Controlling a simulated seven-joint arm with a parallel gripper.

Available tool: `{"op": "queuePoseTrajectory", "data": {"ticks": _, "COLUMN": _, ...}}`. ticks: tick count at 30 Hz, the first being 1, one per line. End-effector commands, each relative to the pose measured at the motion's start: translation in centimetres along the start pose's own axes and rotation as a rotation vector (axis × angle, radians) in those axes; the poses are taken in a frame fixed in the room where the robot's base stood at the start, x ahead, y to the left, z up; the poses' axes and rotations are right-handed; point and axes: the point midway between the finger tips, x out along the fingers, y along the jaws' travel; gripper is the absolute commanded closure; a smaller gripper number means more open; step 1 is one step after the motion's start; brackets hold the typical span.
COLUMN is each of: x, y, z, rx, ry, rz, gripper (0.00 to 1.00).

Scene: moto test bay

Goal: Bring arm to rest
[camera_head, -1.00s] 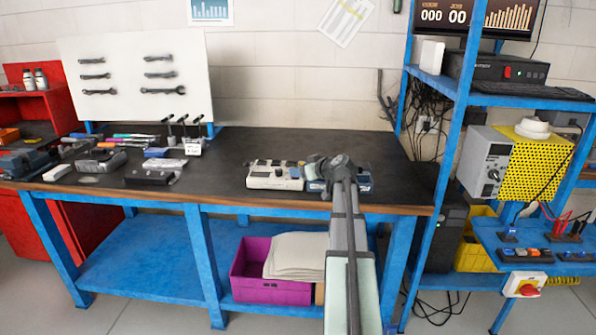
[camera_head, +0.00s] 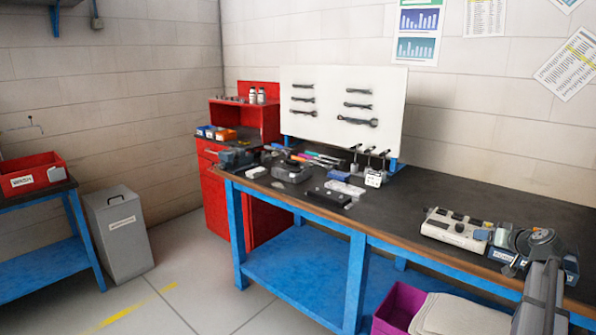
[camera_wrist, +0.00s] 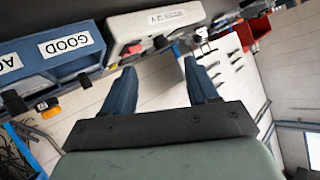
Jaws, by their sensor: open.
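My arm shows at the lower right of the head view, reaching over the front edge of the black-topped workbench (camera_head: 440,195). The gripper's fingers cannot be made out there. In the wrist view my gripper (camera_wrist: 160,90) has its two dark blue fingers spread wide apart with nothing between them. A blue bin labelled GOOD (camera_wrist: 62,48) and a pale box (camera_wrist: 150,25) are beyond the fingers, at the upper left and top. The pale box also shows on the bench in the head view (camera_head: 455,232), left of my arm.
Tools and small parts cover the bench's left end near a black block (camera_head: 328,196). A white tool board (camera_head: 345,105) stands behind. A magenta crate (camera_head: 395,310) is below. A grey bin (camera_head: 120,235) stands at left. The bench middle is mostly clear.

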Motion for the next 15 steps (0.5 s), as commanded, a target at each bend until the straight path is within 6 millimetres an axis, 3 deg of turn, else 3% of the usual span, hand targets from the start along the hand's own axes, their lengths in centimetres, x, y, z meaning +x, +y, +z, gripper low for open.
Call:
{"op": "queuePoseTrajectory", "data": {"ticks": 8, "x": -1.8, "y": 1.1, "z": 5.7, "rx": 0.215, "ry": -0.183, "rz": 0.14, "gripper": 0.41}}
{"op": "queuePoseTrajectory", "data": {"ticks": 15, "x": -1.8, "y": 2.9, "z": 15.2, "rx": 0.345, "ry": -0.357, "rz": 0.276, "gripper": 0.41}}
